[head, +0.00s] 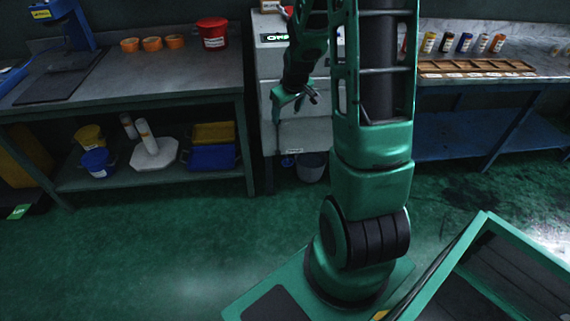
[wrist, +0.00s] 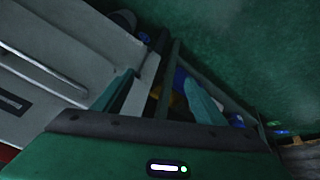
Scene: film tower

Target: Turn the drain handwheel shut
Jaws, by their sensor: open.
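The drain handwheel (head: 287,161) is a small blue wheel low on the front of the pale grey cabinet (head: 292,135), just left of a grey bucket (head: 311,167). A small blue shape at the upper middle of the wrist view (wrist: 143,38) appears to be the same wheel. My gripper (head: 294,105) is in front of the cabinet, above the wheel and apart from it. Its two teal fingers are spread with nothing between them, also in the wrist view (wrist: 160,95). The wheel's stem and valve are too small and dark to make out.
A workbench (head: 130,90) stands left of the cabinet, with blue and yellow bins (head: 212,157) on its lower shelf. A bench with bottles and a wooden rack (head: 475,68) stands right. The green floor (head: 190,230) before the cabinet is clear.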

